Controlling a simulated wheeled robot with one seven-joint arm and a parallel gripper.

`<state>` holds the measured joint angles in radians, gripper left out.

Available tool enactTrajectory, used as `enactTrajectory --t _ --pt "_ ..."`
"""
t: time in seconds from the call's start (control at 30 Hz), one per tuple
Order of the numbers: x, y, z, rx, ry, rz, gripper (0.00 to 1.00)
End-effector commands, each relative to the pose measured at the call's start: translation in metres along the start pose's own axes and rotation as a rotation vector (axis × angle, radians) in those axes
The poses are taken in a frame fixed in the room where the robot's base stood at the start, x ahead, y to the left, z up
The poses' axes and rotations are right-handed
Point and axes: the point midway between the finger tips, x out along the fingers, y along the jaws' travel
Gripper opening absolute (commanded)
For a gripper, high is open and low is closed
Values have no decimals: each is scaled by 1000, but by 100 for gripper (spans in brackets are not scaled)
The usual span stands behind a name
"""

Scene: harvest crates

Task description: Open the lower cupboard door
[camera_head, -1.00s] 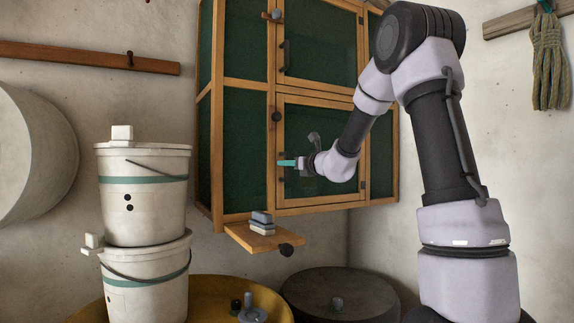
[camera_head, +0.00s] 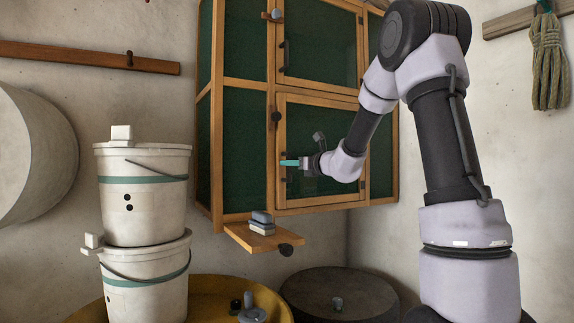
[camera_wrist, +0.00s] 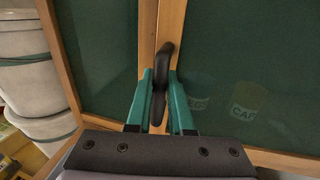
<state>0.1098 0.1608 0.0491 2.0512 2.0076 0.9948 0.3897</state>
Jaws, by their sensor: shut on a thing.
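The lower cupboard door (camera_head: 325,203) is a wooden frame around a dark green see-through panel. It looks closed or only barely ajar; I cannot tell which. Its dark upright handle (camera_wrist: 165,62) is near the door's left edge. My gripper (camera_head: 290,162) is at that edge, its teal fingers pointing left. In the wrist view my gripper (camera_wrist: 159,98) has one finger on each side of the handle and is shut on it. In the head view the fingers hide part of the handle.
The upper door (camera_head: 320,85) is closed. A round dark latch (camera_head: 276,117) is on the frame. A small wooden ledge (camera_head: 240,236) with stacked blocks (camera_head: 262,224) juts out below. White buckets (camera_head: 145,215) stand at left. Tins (camera_wrist: 245,100) show behind the panel.

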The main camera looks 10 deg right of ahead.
Motion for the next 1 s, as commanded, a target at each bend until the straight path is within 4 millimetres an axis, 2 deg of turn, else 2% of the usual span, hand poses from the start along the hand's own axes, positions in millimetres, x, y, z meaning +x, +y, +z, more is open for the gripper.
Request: enactTrajectory --t 0.17,0.5,0.6,0.8,1.0 --pt "-38 -1 0 0 0 77 0" --pt "-130 -12 0 2 1 299 0" --pt "-155 -16 1 0 1 301 0" --pt "-193 -29 1 1 0 301 0" --pt "-213 -38 1 1 -1 303 0"
